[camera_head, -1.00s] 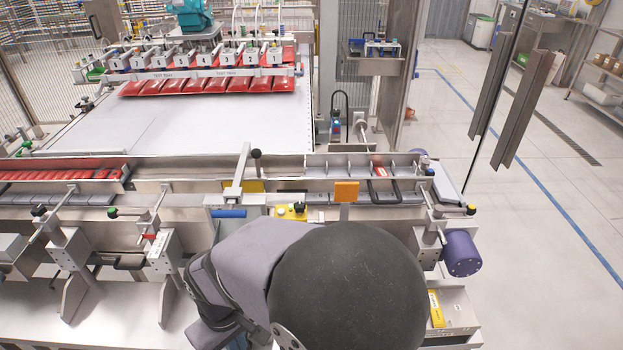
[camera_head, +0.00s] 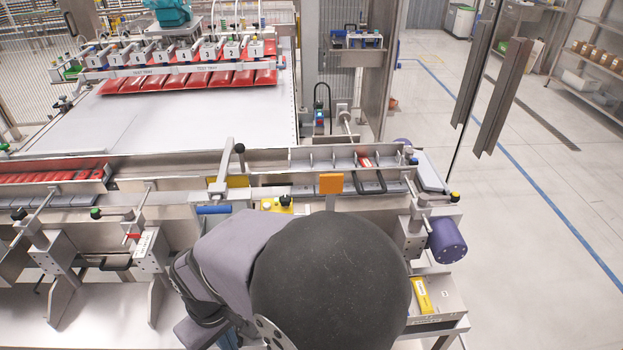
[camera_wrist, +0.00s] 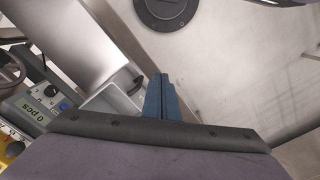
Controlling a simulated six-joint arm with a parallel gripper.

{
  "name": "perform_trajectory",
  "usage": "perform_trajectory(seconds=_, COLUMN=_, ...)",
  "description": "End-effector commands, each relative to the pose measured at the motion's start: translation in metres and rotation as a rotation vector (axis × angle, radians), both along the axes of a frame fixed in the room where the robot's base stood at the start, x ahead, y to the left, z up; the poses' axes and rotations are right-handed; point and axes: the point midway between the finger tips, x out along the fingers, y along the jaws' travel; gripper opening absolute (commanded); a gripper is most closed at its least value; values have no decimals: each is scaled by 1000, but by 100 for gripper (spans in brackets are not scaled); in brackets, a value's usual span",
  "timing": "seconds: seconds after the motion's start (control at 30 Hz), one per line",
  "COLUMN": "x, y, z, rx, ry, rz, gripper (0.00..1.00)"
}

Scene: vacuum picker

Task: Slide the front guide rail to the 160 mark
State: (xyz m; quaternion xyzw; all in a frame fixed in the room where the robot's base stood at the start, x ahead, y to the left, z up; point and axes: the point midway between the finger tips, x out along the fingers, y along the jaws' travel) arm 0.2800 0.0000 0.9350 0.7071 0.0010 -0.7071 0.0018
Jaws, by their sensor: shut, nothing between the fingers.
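The front guide rail (camera_head: 150,206) appears to be the long metal strip on the near side of the conveyor. Rods with brackets stand in front of it; one bracket carries a white label (camera_head: 146,241) and a red pointer (camera_head: 133,236). The label's marks are too small to read, so I cannot tell where the rail stands on a scale. My gripper (camera_wrist: 162,98) shows in the wrist view with its blue fingers together and nothing between them. It is apart from the rail as far as I can see. In the head view my own arm hides it.
Beyond the conveyor is a white table (camera_head: 190,122) with red packs (camera_head: 190,83) under a picker head. A purple motor (camera_head: 446,241) is at the right end. The wrist view shows a control box (camera_wrist: 47,103) reading "0 pcs" at left. Open floor (camera_head: 540,190) lies right.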

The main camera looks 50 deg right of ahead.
Motion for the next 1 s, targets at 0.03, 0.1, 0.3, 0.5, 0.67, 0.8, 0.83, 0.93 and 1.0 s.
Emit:
perform_trajectory(seconds=0.03, x=0, y=0, z=0, rx=0, ry=0, rz=0, gripper=0)
perform_trajectory(seconds=0.1, x=0, y=0, z=0, rx=0, ry=0, rz=0, gripper=0)
perform_trajectory(seconds=0.3, x=2, y=-4, z=-2, rx=-7, ry=-7, rz=2, gripper=18)
perform_trajectory(seconds=0.5, x=21, y=-49, z=-15, rx=-86, ry=-78, rz=36, gripper=18)
perform_trajectory(seconds=0.67, x=41, y=-127, z=-28, rx=-236, ry=-166, rz=115, gripper=18)
perform_trajectory(seconds=0.8, x=44, y=-208, z=-33, rx=-408, ry=-214, rz=221, gripper=18)
perform_trajectory(seconds=0.83, x=43, y=-224, z=-33, rx=-445, ry=-219, rz=246, gripper=18)
perform_trajectory(seconds=0.93, x=35, y=-276, z=-31, rx=-563, ry=-231, rz=328, gripper=18)
perform_trajectory(seconds=1.0, x=29, y=-308, z=-28, rx=-638, ry=-241, rz=382, gripper=18)
